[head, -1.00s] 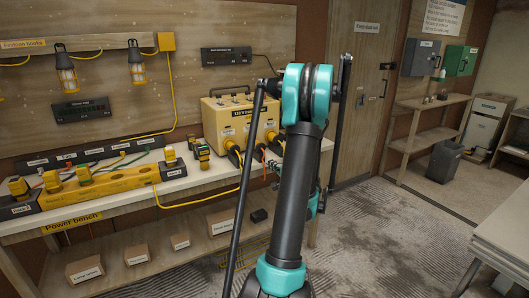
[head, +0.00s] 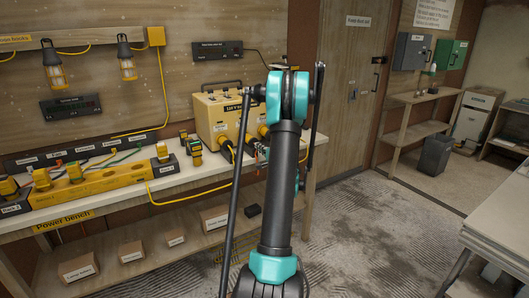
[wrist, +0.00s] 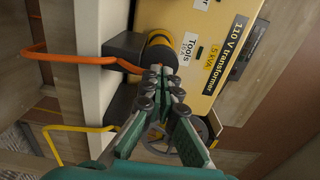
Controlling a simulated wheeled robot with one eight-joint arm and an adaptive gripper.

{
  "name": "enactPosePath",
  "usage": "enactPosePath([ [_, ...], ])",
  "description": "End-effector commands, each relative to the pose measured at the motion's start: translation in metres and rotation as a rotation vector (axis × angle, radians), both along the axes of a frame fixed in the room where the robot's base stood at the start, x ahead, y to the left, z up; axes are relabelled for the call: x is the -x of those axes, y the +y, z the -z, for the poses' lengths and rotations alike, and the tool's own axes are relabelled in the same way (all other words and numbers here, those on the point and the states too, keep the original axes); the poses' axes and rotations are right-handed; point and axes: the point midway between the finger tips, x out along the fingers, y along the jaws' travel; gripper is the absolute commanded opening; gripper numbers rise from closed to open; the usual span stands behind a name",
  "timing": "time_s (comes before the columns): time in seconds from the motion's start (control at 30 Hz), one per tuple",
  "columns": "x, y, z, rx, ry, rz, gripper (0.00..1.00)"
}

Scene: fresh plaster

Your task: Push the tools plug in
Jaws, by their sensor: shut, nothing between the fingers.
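The yellow 110 V transformer (head: 220,112) stands on the right end of the bench; its front also shows in the wrist view (wrist: 225,25). Beside its "Tools" label (wrist: 187,48) is a round yellow plug (wrist: 160,54) at the transformer face, with a dark block next to it and an orange cable leading left. How deep the plug sits I cannot tell. My gripper (wrist: 161,73) is shut and empty, its tips close to the plug and partly covering it. Whether they touch is unclear.
A yellow cable (wrist: 75,128) runs from below the gripper in the wrist view. The power bench (head: 125,196) holds a yellow distribution strip (head: 90,185) with several plugs. Cartons (head: 78,269) stand on its lower shelf. Open floor (head: 375,235) lies right of my arm.

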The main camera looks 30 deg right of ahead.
Motion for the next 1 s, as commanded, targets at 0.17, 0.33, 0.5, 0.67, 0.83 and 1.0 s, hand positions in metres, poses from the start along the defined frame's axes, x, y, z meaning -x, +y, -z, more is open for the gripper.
enactPosePath([
  [0.17,-0.015,0.001,0.0,0.0,0.0,0.0,0.0],
  [0.33,-0.018,0.001,0.0,0.0,0.0,0.0,0.0],
  [0.5,-0.018,0.001,0.0,0.0,0.0,0.0,0.0],
  [0.67,-0.023,0.001,0.0,0.0,0.0,-0.001,0.0],
  [0.83,-0.05,0.002,0.0,0.0,0.0,-0.002,0.0],
  [1.0,-0.063,0.002,0.0,0.0,0.0,0.0,0.0],
])
